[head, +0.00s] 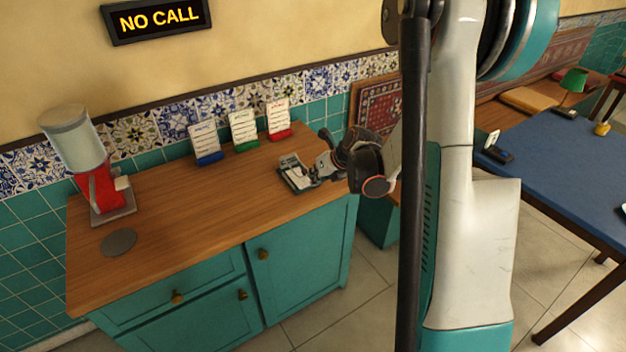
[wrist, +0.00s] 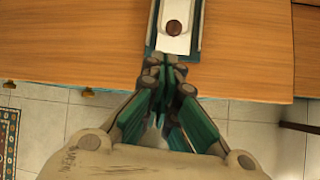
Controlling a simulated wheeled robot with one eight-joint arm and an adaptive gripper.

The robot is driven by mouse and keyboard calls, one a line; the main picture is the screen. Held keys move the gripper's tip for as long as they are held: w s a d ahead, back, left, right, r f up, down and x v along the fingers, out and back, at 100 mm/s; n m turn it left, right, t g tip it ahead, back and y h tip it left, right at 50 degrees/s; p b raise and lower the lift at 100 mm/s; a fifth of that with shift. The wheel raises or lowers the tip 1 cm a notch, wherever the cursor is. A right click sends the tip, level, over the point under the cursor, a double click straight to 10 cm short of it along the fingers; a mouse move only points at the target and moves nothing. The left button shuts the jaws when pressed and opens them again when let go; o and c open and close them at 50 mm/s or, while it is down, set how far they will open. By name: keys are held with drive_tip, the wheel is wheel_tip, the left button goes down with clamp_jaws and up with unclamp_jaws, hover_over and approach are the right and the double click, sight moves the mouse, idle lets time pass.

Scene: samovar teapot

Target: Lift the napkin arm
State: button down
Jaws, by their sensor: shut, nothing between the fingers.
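A napkin holder (head: 297,178) with a dark frame and white napkins lies near the right end of the wooden counter. In the wrist view the holder (wrist: 151,38) shows at the top centre, with a pale strip and a round brown knob (wrist: 174,27) on it. I cannot make out for sure which part is its arm. My gripper (head: 316,173) is at the holder's right side, low over the counter. In the wrist view my gripper (wrist: 167,62) has its fingers together and empty, at the holder's near end. Whether the tips touch it I cannot tell.
On the counter (head: 190,210) stand a red dispenser with a clear top (head: 100,190), a grey disc (head: 118,242) and three cards, with blue (head: 205,145), green (head: 244,130) and red (head: 279,120) bases. The counter's middle is clear. A blue table (head: 560,150) stands at right.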

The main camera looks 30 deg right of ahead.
sight(300, 187)
drive_tip(key=b+x, duration=0.2)
drive_tip(key=x, duration=0.6)
drive_tip(key=shift+f+b, duration=0.1)
drive_tip(key=shift+b, duration=0.3)
drive_tip(key=shift+d, duration=0.1)
